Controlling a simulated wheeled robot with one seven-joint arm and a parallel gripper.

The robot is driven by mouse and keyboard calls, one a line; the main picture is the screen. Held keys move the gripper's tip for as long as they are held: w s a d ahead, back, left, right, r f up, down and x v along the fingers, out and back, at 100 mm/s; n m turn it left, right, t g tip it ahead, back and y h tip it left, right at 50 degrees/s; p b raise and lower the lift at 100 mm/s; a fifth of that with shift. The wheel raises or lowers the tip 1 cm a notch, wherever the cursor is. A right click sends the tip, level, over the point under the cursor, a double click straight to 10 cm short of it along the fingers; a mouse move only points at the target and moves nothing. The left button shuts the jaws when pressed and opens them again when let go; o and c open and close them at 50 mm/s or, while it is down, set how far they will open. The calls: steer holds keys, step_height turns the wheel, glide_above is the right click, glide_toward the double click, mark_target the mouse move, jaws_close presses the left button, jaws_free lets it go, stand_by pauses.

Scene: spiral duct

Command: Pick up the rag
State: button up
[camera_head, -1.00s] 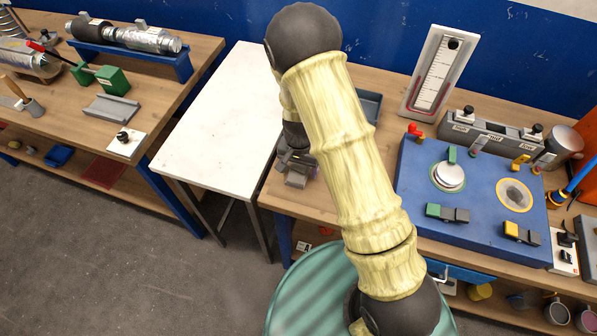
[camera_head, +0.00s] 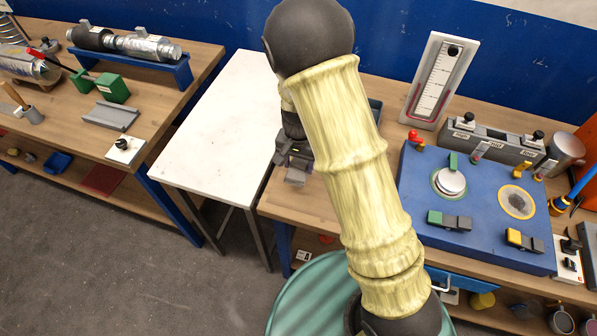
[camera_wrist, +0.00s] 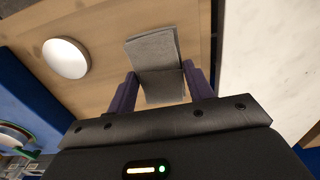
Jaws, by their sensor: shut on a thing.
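The rag (camera_wrist: 153,50) is a grey folded cloth in the wrist view, held between the purple fingers of my gripper (camera_wrist: 160,82). It sticks out past the fingertips, with the wooden bench top behind it. In the head view my gripper (camera_head: 293,160) is at the left end of the right-hand bench, partly hidden by my arm. A grey bit of the rag (camera_head: 296,178) shows below it. I cannot tell for sure whether the rag still touches the bench.
A blue panel (camera_head: 420,215) with switches and a gauge board (camera_head: 438,80) stand to the right. A white round thing (camera_wrist: 66,58) lies on the bench in the wrist view.

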mark_target(299, 166)
steer(key=shift+r, duration=2)
steer(key=o, duration=0.5)
steer(key=c, duration=0.3)
steer(key=shift+n, duration=0.5)
steer(key=r+p, duration=0.1)
steer(key=p, duration=0.1)
steer(key=d+r+p, duration=0.1)
steer(key=p, duration=0.2)
steer(key=r+p, duration=0.2)
steer(key=shift+w+d, duration=0.3)
steer(key=shift+d, duration=0.05)
steer(key=shift+c, duration=0.2)
steer(key=shift+d+r+p, duration=0.1)
steer(key=shift+r+p, duration=0.1)
steer(key=shift+p, duration=0.4)
steer(key=shift+f, duration=0.1)
